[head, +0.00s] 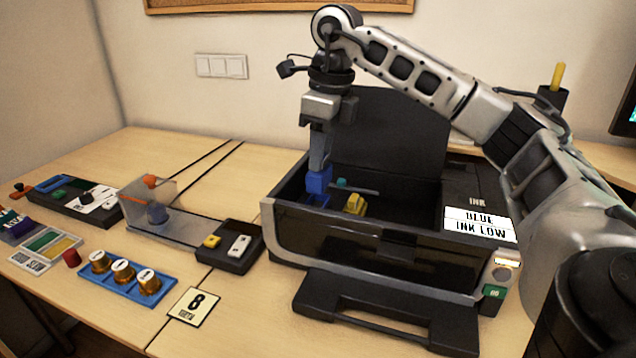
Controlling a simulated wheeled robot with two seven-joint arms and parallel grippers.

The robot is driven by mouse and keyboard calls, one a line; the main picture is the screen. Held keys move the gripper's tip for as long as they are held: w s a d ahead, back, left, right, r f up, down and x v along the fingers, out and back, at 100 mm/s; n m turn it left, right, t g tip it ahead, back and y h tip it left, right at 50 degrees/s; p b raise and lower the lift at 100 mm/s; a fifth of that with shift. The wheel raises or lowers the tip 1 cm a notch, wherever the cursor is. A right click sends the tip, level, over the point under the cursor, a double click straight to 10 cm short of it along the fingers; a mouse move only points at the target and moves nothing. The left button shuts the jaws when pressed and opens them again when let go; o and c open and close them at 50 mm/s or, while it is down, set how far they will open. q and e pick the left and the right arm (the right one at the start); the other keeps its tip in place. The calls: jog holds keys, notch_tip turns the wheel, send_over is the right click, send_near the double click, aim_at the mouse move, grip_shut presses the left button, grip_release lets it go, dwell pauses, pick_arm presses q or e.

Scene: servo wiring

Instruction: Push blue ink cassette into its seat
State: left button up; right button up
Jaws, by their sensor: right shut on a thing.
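The blue ink cassette (318,182) is inside the left part of the open black printer (292,250). My right gripper (319,160) points straight down over it, shut on the cassette's top. I cannot tell whether the cassette is fully down, as the printer's front wall hides its lower part. A yellow cassette (355,204) sits to its right in the printer bay, with a small teal part (342,183) behind. My left gripper is not in view.
The raised printer lid (388,130) stands behind the bay. The output tray (385,312) juts out in front. To the left are a clear box with an orange knob (151,181), a black switch block (230,246), a blue tray of brass knobs (124,278) and a numbered card (194,306).

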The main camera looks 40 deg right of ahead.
jog(key=w+d+f, duration=0.1)
jog(key=f, duration=0.1)
jog(key=w+d+f, duration=0.3)
jog(key=w+f, duration=0.1)
jog(key=f, duration=0.1)
jog(key=shift+w+d, duration=0.15)
jog(key=shift+w, duration=0.05)
notch_tip(320, 180, down, 3)
jog(key=shift+r, duration=0.1)
jog(key=o, duration=0.7)
jog(key=shift+c, duration=0.2)
jog(key=shift+o, duration=0.3)
